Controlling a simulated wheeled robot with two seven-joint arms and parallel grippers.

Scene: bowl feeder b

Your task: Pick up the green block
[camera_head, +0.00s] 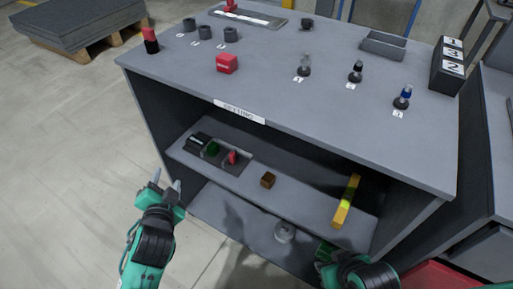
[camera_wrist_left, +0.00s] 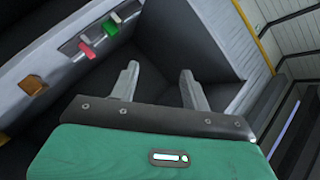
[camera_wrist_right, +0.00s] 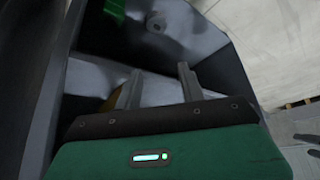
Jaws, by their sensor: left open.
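A green block (camera_wrist_right: 114,8) lies at the top edge of the right wrist view, low inside the bench and partly cut off. A green patch (camera_head: 326,249) beside my right wrist in the head view may be this block, but I cannot tell it from my green hand. My right gripper (camera_wrist_right: 160,82) is open and empty, inside or at the bench opening. My left gripper (camera_head: 167,181) is open and empty, in front of the bench's left side. A small green item (camera_head: 211,149) sits on the middle shelf, also visible in the left wrist view (camera_wrist_left: 110,27).
The middle shelf also holds a red item (camera_head: 233,157), a brown block (camera_head: 268,180) and a yellow bar (camera_head: 346,201). A grey round part (camera_head: 284,231) lies on the lower shelf. The bench top (camera_head: 290,85) overhangs the shelves.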

